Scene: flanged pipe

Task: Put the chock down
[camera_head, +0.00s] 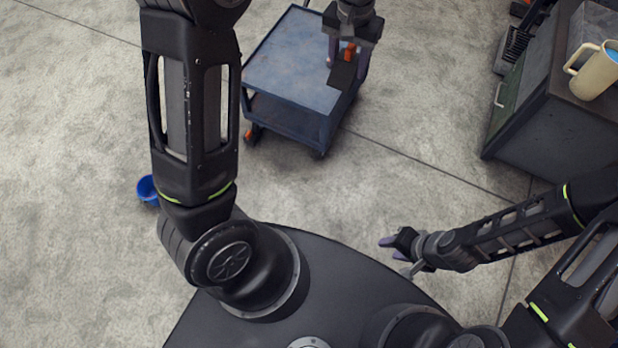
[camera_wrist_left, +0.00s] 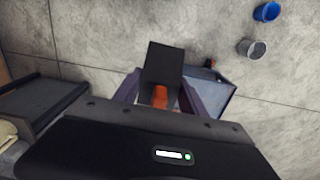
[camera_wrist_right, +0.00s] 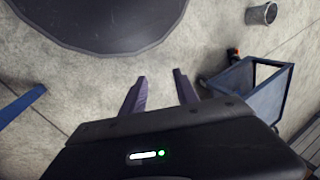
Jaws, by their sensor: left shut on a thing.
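The chock (camera_head: 343,74) is a black block with an orange part. My left gripper (camera_head: 348,62) is shut on it by the orange part, and it looks held in the air over the right part of the blue cart's top (camera_head: 298,60). In the left wrist view the chock (camera_wrist_left: 163,62) sits between the fingers, with the cart (camera_wrist_left: 218,97) beyond and partly hidden behind it. My right gripper (camera_head: 388,243) is open and empty, over the floor away from the cart. Its parted fingers show in the right wrist view (camera_wrist_right: 160,90).
A dark cabinet (camera_head: 560,130) with a cream mug (camera_head: 594,75) stands at the right. A blue bucket (camera_head: 146,188) is on the floor at the left, partly behind my arm. A grey bucket (camera_wrist_left: 251,49) shows in the left wrist view. The visible cart top is otherwise bare.

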